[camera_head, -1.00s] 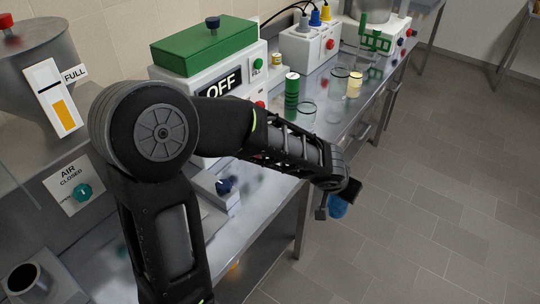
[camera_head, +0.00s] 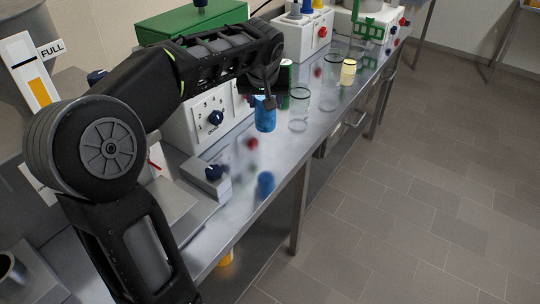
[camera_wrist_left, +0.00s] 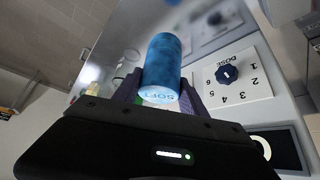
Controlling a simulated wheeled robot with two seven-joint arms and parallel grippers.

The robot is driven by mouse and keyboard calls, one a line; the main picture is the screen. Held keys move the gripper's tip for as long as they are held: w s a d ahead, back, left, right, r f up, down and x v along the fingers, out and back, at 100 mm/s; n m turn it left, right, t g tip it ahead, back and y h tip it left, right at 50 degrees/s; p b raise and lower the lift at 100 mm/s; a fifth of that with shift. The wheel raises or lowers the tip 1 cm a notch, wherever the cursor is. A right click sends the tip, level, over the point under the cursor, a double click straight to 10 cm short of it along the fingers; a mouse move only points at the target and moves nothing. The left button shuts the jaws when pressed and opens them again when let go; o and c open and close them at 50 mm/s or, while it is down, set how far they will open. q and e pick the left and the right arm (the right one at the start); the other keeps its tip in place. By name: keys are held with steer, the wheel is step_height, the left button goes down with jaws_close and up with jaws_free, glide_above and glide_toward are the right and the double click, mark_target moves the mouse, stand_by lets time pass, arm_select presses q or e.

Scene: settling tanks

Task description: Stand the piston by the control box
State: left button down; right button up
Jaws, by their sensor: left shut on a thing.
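My left gripper (camera_head: 262,90) is shut on a blue cylinder (camera_head: 266,120). It holds the cylinder roughly upright above the steel bench; a blue reflection shows below with a gap. In the wrist view the blue cylinder (camera_wrist_left: 162,62) sits between the fingers, with lettering like "SOFT" on its end. I take it for the piston, but cannot be sure. A white box (camera_head: 196,132) with a DOSE dial stands left of the cylinder; its dial panel also shows in the wrist view (camera_wrist_left: 244,90). A second white box (camera_head: 305,38) with a red button stands farther back. Which is the control box is unclear. My right gripper is out of view.
Clear glass jars (camera_head: 299,108) and a cream cylinder (camera_head: 348,72) stand along the bench beyond my gripper. A green cylinder (camera_head: 285,72) is mostly hidden behind the gripper. The bench (camera_head: 243,205) is bare near its front edge.

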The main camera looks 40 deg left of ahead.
mark_target(264, 130)
arm_select(q)
steer(key=shift+s+a+r, duration=0.15)
steer(key=shift+a+r, duration=0.1)
steer(key=shift+r, duration=0.05)
steer(key=shift+f, duration=3.2)
steer(key=shift+f, duration=1.85)
steer(key=shift+f, duration=0.2)
steer(key=c, duration=0.6)
jaws_free()
steer(key=shift+c, duration=0.2)
